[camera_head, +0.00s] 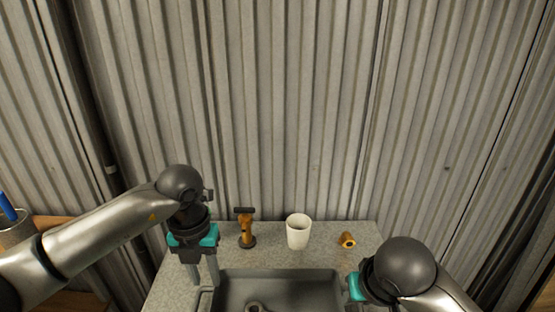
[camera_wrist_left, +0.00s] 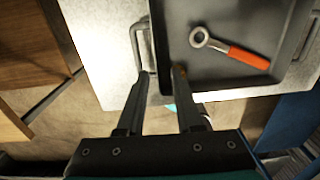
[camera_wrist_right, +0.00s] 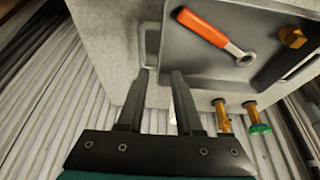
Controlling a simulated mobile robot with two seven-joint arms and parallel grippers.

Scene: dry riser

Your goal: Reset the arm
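My left gripper (camera_head: 204,278) points down over the left rim of a dark grey tray (camera_head: 280,274). In the left wrist view its fingers (camera_wrist_left: 160,76) are apart with nothing between them, above the tray's side handle. My right gripper is at the tray's right side in the head view, its fingers hidden behind the wrist. In the right wrist view its fingers (camera_wrist_right: 160,75) are apart and empty near the other handle. A wrench with an orange handle (camera_wrist_left: 247,57) lies in the tray; it also shows in the right wrist view (camera_wrist_right: 203,28).
A white cup (camera_head: 298,232), a brass fitting with a dark top (camera_head: 246,230) and a small brass piece (camera_head: 347,240) stand behind the tray on the grey table (camera_head: 172,290). A brass nut (camera_wrist_right: 293,37) is in the tray. A corrugated metal wall (camera_head: 290,110) rises close behind.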

